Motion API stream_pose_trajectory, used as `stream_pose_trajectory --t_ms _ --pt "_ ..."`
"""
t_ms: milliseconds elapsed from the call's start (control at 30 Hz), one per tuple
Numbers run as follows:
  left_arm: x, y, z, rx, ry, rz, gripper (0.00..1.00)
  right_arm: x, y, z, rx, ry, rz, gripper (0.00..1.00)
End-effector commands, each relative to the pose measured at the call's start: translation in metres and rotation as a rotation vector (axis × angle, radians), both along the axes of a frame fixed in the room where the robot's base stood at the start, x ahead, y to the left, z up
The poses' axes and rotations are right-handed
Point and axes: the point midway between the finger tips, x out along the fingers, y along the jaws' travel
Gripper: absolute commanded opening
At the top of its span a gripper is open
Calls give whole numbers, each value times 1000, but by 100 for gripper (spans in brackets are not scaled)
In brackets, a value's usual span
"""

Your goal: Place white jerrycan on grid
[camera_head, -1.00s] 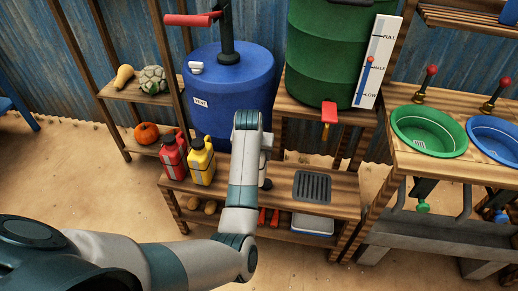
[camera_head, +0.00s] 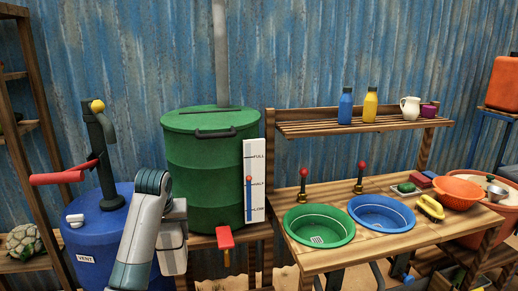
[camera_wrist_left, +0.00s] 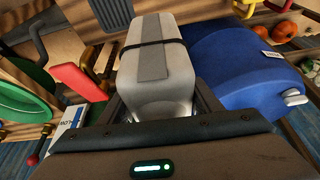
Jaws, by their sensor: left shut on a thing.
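The white jerrycan (camera_wrist_left: 180,85), with a grey stripe and a dark band around it, fills the middle of the left wrist view. My left gripper (camera_wrist_left: 158,100) is shut on it, with a finger along each side. The dark slatted grid (camera_wrist_left: 112,13) shows at the top edge of the left wrist view, beyond the jerrycan and apart from it in the picture. In the head view my left arm rises at the lower left, before the blue barrel; its jaws cannot be made out there. The grid is out of the head view. My right gripper is not in view.
The blue barrel (camera_head: 75,240) with its pump and the green barrel (camera_head: 212,165) with a red tap (camera_head: 225,238) flank my left arm. A counter holds a green basin (camera_head: 320,236) and a blue basin (camera_head: 382,226). A shelf (camera_head: 350,127) above carries bottles.

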Motion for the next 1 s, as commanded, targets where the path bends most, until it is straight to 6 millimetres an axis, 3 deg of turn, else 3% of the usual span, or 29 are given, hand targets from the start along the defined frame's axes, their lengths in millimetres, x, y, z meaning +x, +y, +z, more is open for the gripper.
stream_pose_trajectory --t_ms 267,633,800,1000 --pt "1 -12 31 9 0 -29 32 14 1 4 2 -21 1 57" --pt "-12 -51 77 3 0 -104 32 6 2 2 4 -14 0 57" --pt "-36 -81 95 2 2 -171 32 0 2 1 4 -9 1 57" --pt "-69 -99 94 0 4 -221 32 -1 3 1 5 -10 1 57"
